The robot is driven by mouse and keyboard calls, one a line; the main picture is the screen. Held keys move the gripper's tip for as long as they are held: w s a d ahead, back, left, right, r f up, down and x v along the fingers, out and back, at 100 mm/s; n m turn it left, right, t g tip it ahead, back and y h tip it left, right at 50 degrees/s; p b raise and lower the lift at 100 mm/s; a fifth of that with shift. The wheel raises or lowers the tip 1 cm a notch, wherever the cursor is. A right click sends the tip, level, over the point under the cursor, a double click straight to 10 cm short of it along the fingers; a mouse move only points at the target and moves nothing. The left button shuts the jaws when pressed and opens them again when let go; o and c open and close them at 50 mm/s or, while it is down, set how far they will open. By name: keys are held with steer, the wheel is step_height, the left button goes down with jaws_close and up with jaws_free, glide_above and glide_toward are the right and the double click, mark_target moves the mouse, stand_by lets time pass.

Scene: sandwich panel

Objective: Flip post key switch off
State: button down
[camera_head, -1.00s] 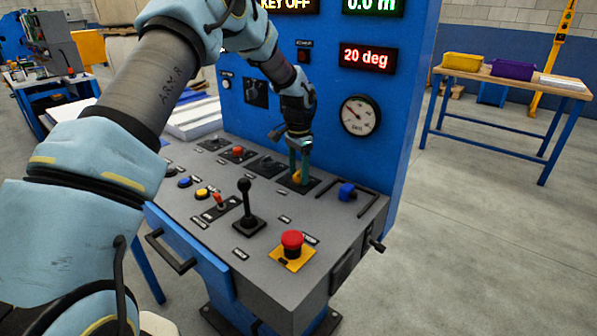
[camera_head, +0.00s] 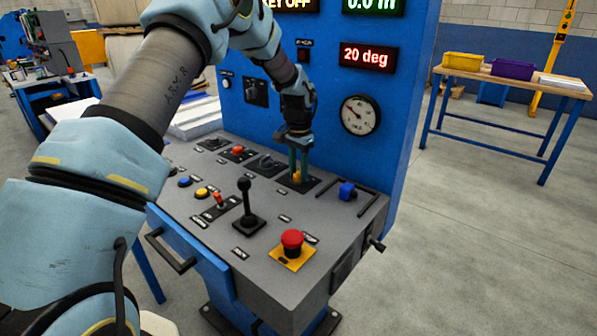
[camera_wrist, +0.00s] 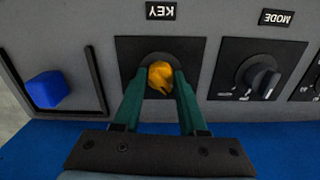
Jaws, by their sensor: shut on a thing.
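The post key switch (camera_wrist: 161,76) is a yellow-orange knob on a black square plate, under a label reading KEY in the wrist view. In the head view the key switch (camera_head: 297,176) shows only partly at the back of the grey panel top. My gripper (camera_wrist: 160,82) has its two green fingers on either side of the knob, shut on it. In the head view my gripper (camera_head: 298,170) points down onto the switch. The upper display (camera_head: 288,4) reads KEY OFF, its top cut by the frame edge.
A blue knob (camera_wrist: 47,90) in a black guard stands beside the key plate. The black MODE dial (camera_wrist: 262,77) is on its other side. A black joystick (camera_head: 245,208) and a red mushroom button (camera_head: 292,240) stand nearer the front. The blue upright panel (camera_head: 330,115) rises close behind.

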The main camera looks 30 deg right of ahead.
mark_target(299, 170)
steer(key=shift+n, duration=0.5)
steer(key=shift+c, duration=2.3)
jaws_free()
step_height(299, 170, up, 11)
steer(key=b, duration=0.1)
steer(key=shift+b, duration=0.35)
steer(key=shift+f, duration=0.1)
